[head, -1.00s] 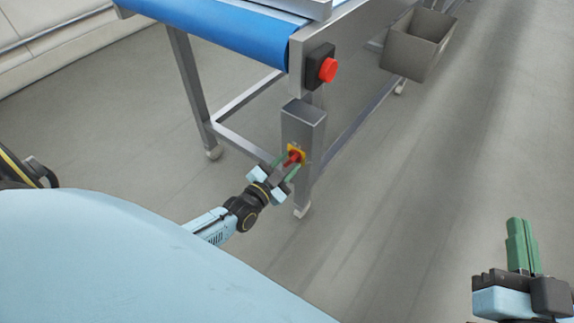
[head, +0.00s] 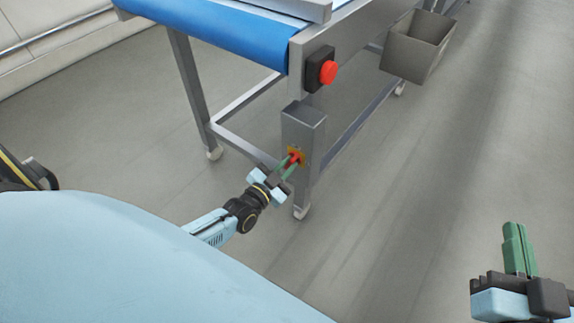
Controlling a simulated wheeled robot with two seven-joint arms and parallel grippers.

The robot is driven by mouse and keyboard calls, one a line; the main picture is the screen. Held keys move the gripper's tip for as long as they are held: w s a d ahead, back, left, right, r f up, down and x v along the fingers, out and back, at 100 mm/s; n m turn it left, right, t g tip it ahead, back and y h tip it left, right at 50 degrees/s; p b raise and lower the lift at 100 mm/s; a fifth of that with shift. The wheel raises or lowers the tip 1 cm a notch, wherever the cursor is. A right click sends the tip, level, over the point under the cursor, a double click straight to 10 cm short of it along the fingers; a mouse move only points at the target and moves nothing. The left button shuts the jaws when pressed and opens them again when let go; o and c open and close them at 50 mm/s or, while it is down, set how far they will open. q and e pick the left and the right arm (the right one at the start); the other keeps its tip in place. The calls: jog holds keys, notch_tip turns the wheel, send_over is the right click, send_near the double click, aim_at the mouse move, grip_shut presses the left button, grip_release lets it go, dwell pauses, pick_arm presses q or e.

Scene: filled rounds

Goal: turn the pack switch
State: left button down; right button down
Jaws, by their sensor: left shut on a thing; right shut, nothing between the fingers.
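The conveyor with a blue belt (head: 215,35) stands above the box. A red push button (head: 328,71) on a black housing is on its frame. A grey bin (head: 416,47) hangs at the back right. The floor (head: 400,200) between my grippers is clear.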

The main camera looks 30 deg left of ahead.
pick_arm(q)
jog(key=shift+n, duration=1.1)
jog(key=shift+n+p, duration=0.35)
jog(key=shift+n, duration=0.95)
pick_arm(e)
jog(key=shift+s+d+f+g+h, duration=0.1)
jog(key=shift+d+f+g+h, duration=0.1)
jog(key=shift+f+g, duration=0.5)
jog(key=shift+s+d+f+g+h, duration=0.1)
jog(key=shift+d+f+g+h, duration=0.15)
jog(key=shift+f, duration=0.7)
pick_arm(q)
jog(key=c, duration=1.5)
grip_release()
jog(key=shift+o, duration=0.2)
jog(key=shift+s, duration=0.1)
